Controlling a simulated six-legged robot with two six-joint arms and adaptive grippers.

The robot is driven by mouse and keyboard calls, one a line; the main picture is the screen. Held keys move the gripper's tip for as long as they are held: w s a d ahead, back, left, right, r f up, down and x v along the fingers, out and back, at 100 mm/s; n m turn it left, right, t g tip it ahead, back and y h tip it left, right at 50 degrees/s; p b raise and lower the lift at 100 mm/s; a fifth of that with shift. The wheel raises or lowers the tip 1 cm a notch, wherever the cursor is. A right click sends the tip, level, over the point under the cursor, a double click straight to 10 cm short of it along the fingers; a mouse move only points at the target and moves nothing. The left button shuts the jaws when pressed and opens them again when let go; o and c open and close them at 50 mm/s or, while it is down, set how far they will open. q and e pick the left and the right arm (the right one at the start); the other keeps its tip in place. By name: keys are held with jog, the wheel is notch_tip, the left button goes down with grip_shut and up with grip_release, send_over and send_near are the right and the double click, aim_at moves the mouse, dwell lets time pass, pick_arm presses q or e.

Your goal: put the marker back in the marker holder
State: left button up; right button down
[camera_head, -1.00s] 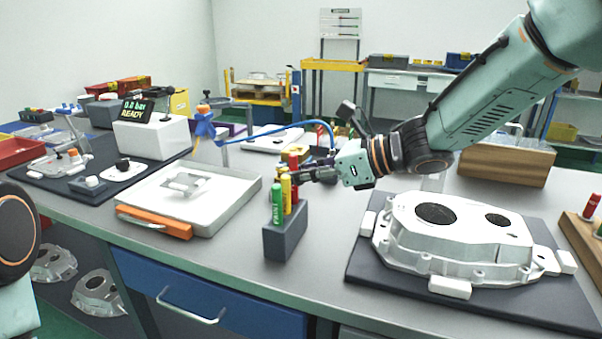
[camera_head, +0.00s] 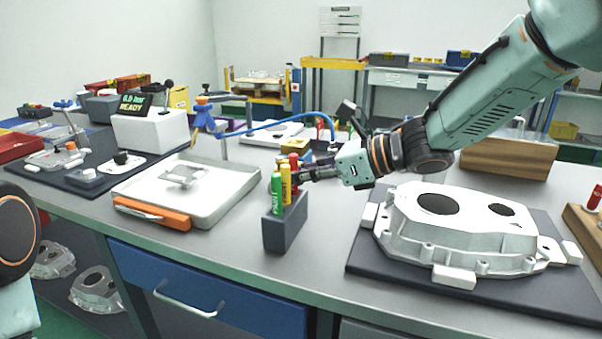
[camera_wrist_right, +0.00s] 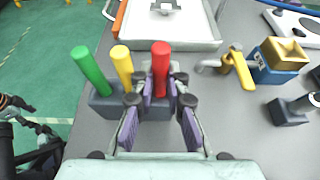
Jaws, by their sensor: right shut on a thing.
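The dark grey marker holder (camera_head: 285,232) stands on the bench near its front edge. A green marker (camera_head: 277,195) and a yellow marker (camera_head: 286,185) stand upright in it. My right gripper (camera_wrist_right: 160,98) is shut on the red marker (camera_wrist_right: 160,62), which is upright at the holder's right end in the wrist view. The red marker's top (camera_head: 293,159) also shows in the head view, behind the yellow one. Its lower end is hidden, so I cannot tell how deep it sits in the holder. My left gripper is out of view.
A white tray (camera_head: 232,193) with an orange-handled tool (camera_head: 150,213) lies left of the holder. A large casting (camera_head: 460,215) on a dark mat stands to the right. A blue and gold block (camera_wrist_right: 278,60) and yellow-handled valve (camera_wrist_right: 240,68) are near the gripper.

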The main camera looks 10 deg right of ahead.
jog(key=shift+f, duration=0.15)
jog(key=c, duration=1.3)
grip_release()
jog(key=shift+v, duration=6)
jog(key=shift+s, duration=0.1)
